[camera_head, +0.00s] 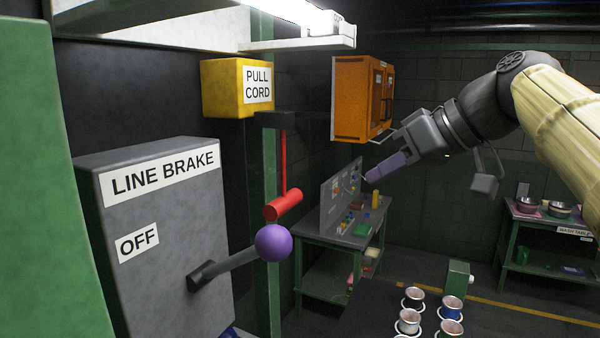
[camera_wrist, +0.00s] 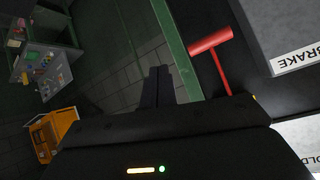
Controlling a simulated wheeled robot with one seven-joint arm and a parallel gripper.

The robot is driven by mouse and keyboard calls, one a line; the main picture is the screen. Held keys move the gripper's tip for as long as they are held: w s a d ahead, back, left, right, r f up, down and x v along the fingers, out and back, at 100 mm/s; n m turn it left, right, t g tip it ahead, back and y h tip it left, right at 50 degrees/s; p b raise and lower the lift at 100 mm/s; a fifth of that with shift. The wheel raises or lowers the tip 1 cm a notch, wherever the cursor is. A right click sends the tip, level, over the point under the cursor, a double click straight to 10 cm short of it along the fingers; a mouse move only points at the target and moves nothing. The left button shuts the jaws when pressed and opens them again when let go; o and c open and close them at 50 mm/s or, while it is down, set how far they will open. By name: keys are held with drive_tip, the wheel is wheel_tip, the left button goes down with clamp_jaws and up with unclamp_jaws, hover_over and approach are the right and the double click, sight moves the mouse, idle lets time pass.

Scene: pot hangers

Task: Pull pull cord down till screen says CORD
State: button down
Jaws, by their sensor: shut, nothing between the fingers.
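The pull cord is a red line ending in a red T-shaped handle (camera_head: 283,205). It hangs below a yellow box labelled PULL CORD (camera_head: 228,88) on a green post. The handle also shows in the wrist view (camera_wrist: 210,42), to the right of my fingers. My gripper (camera_head: 372,176) is shut and empty, in the air to the right of the handle and apart from it. In the wrist view its dark fingers (camera_wrist: 158,84) lie close together. I see no screen reading CORD in either view.
A grey LINE BRAKE box (camera_head: 160,240) marked OFF stands at the left; its lever with a purple ball (camera_head: 273,243) juts out just below the handle. An orange cabinet (camera_head: 360,98) hangs behind. A green workbench (camera_head: 345,245) stands beyond. Several pots stand at lower right.

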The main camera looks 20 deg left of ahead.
drive_tip(key=s+a+r+n+g+y, duration=0.1)
drive_tip(key=s+a+r+n, duration=0.1)
drive_tip(key=s+r+n, duration=0.2)
wheel_tip(320, 180, up, 4)
drive_tip(key=shift+s+a+r+n+g, duration=0.15)
drive_tip(key=shift+s+n+g, duration=0.15)
drive_tip(key=shift+s, duration=0.85)
drive_tip(key=p, duration=0.1)
hover_over(284, 203)
drive_tip(key=w+d, duration=0.1)
drive_tip(key=d, duration=0.2)
wheel_tip(284, 203, down, 6)
drive_tip(key=f, duration=0.2)
drive_tip(key=a+f, duration=0.1)
drive_tip(key=shift+w+a+f+p, duration=0.1)
drive_tip(key=shift+w+f+p, duration=0.2)
drive_tip(key=shift+f+p, duration=0.05)
